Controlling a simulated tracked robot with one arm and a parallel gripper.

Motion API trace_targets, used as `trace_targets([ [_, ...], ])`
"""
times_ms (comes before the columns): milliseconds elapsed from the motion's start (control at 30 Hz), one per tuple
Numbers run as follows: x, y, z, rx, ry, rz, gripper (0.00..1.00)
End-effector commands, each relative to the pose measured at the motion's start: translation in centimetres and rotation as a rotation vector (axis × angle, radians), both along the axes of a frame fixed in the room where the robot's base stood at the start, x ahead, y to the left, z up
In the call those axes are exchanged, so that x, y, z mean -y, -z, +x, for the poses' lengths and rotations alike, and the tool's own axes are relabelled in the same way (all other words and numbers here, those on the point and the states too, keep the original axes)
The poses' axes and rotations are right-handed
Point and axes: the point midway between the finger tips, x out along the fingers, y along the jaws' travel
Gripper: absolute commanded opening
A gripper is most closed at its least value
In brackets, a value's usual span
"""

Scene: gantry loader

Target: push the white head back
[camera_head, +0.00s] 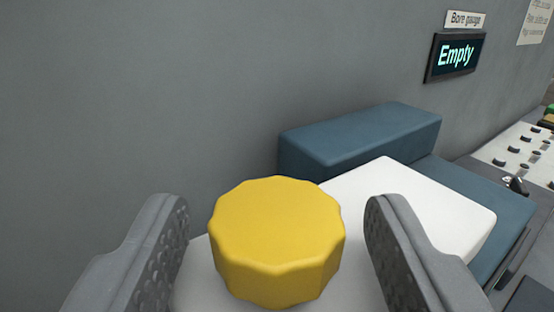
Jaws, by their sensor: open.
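The white head (420,205) is a white block in the lower right of the head camera view, lying against a blue base with a raised back block (365,135). A yellow fluted knob (277,235) stands in front of it, over a white surface. My gripper (278,225) is open, with one grey finger on the left of the knob and one on the right. Gaps show between the fingers and the knob. The knob hides part of the white surface behind and under it.
A grey wall (130,100) fills the back. On it hang a "Bore gauge" label (466,19) and a display (455,57) reading "Empty". A white panel with several dark knobs (515,150) is at the far right.

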Motion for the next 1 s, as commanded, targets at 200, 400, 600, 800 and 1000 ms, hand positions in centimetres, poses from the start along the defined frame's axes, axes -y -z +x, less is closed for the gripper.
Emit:
trace_targets([
  [200, 0.1, -0.1, 1.4, 0.002, 0.0, 0.001, 0.55],
  [400, 0.1, -0.1, 1.6, 0.001, 0.0, 0.0, 0.55],
  [600, 0.1, -0.1, 1.6, 0.001, 0.0, 0.0, 0.38],
  [800, 0.1, -0.1, 1.6, 0.001, 0.0, 0.0, 0.0],
  [1000, -0.3, 0.0, 2.0, 0.001, -0.02, 0.003, 0.0],
])
